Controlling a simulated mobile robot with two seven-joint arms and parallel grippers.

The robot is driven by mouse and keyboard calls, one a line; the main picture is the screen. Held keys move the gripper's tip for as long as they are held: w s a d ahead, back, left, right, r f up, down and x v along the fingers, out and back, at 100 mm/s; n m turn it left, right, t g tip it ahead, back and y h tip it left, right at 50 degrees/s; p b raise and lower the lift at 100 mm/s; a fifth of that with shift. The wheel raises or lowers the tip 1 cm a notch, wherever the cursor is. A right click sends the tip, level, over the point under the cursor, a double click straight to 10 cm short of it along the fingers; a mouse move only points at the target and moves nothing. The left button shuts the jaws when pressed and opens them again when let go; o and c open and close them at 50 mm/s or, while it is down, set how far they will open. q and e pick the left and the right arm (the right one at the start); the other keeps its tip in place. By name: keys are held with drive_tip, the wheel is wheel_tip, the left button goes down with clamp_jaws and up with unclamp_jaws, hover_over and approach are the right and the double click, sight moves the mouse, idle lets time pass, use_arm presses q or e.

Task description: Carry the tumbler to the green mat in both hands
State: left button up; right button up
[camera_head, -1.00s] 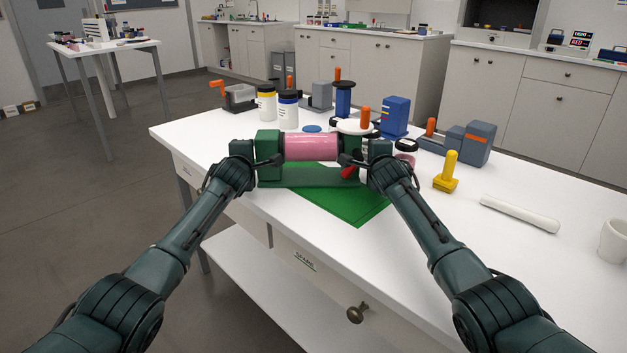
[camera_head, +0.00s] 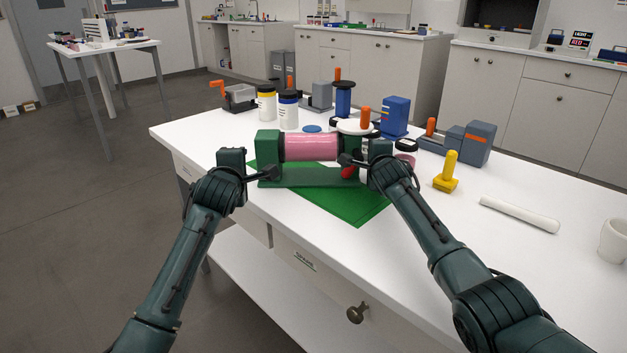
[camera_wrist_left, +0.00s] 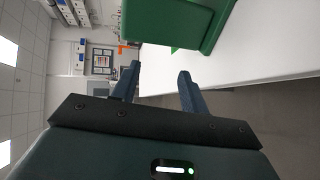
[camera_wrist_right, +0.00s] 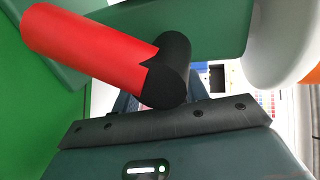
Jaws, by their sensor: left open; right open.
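The tumbler is a pink drum (camera_head: 311,147) between green uprights on a long green base (camera_head: 310,178). It stands upright with its base over the rear part of the green mat (camera_head: 352,207). A red crank grip (camera_head: 348,173) is at its right end and looms large in the right wrist view (camera_wrist_right: 85,42). My left gripper (camera_head: 268,173) is open and empty, just left of and in front of the tumbler; the green left end (camera_wrist_left: 185,25) lies beyond its fingertips. My right gripper (camera_head: 350,160) is open beside the right end; its fingers are partly hidden behind the crank.
A yellow stamp-like piece (camera_head: 447,172), a white rod (camera_head: 519,213) and a white cup (camera_head: 613,241) are on the right. The front table middle is clear.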

drive_tip(key=shift+r, duration=0.15)
use_arm(q)
drive_tip(key=v, duration=0.2)
drive_tip(key=shift+s+r, duration=0.1)
drive_tip(key=shift+s, duration=0.25)
use_arm(e)
wheel_tip(320, 180, up, 10)
